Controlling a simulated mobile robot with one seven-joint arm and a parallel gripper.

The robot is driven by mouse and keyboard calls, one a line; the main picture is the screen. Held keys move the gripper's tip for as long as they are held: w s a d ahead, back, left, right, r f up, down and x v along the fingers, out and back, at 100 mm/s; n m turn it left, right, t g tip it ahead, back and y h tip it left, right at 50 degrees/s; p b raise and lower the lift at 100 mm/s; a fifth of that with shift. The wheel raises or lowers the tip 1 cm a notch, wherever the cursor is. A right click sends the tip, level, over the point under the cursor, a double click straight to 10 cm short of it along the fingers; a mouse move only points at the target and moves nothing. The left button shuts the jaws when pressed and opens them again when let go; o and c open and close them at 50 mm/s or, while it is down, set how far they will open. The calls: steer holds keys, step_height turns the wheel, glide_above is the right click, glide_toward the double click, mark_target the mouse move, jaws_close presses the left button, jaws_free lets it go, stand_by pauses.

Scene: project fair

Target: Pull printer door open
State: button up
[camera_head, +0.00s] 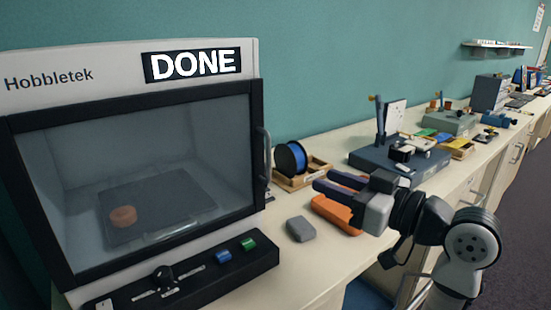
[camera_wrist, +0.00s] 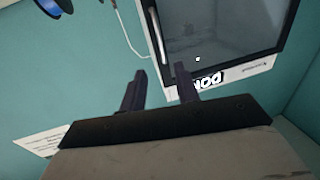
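The Hobbletek printer (camera_head: 120,76) stands at the left with "DONE" on its display. Its glass door (camera_head: 150,150) with a black frame looks shut. The upright door handle (camera_head: 264,155) is on the door's right edge; it also shows in the wrist view (camera_wrist: 156,38). Through the glass an orange-brown round print (camera_head: 123,216) sits on a dark plate. My gripper (camera_head: 323,180) is right of the handle and apart from it, fingers pointing left toward the printer. In the wrist view the fingers (camera_wrist: 160,70) are spread with nothing between them, and the handle lies beyond the tips.
A blue spool (camera_head: 291,158) in a wooden tray stands behind my gripper. A grey block (camera_head: 300,229) and an orange object (camera_head: 335,214) lie on the bench below it. More equipment (camera_head: 400,165) stands farther along the bench.

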steer(key=p+x, duration=0.3)
steer(key=x, duration=1)
steer(key=shift+a, duration=0.25)
steer(key=shift+w, duration=0.15)
jaws_close()
